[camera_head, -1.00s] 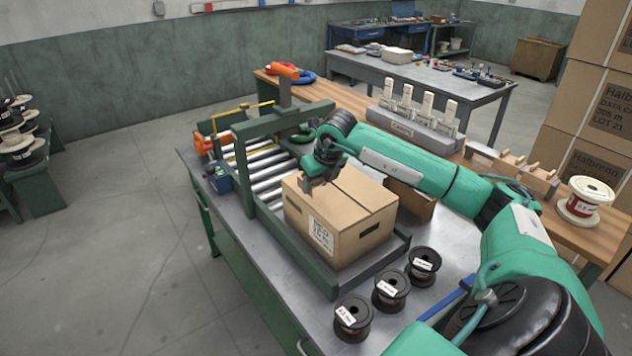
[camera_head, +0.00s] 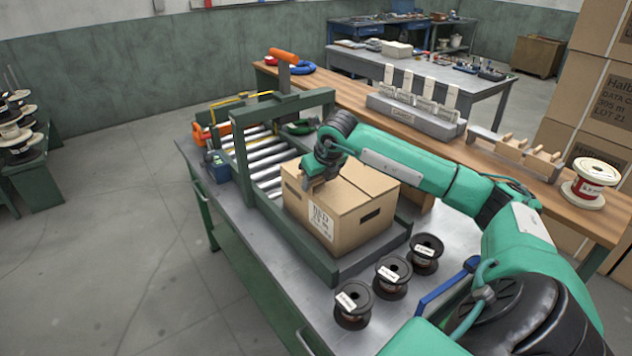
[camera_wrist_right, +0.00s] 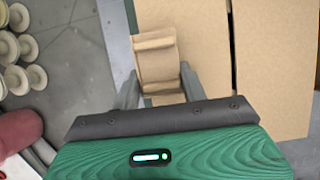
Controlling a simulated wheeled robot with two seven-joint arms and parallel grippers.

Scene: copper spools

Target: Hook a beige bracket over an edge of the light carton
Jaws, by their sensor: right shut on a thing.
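The light carton (camera_head: 348,234) sits closed on the table's green-framed stand, with a printed label on its near left face. My right gripper (camera_head: 316,184) is at the carton's near upper edge. In the right wrist view, its two grey fingers (camera_wrist_right: 160,90) are shut on a beige bracket (camera_wrist_right: 156,62), a folded piece with a flat top. The bracket lies over the carton's top (camera_wrist_right: 270,70) at its edge, with grey floor beyond. Whether it sits fully on the edge cannot be told. My left gripper is out of view.
A roller conveyor with a green gantry (camera_head: 240,150) stands just behind the carton. Several black spools (camera_head: 353,303) stand on the table in front. A wooden bench behind holds a grey rack (camera_head: 415,118) of upright pale pieces and a white-red spool (camera_head: 590,185).

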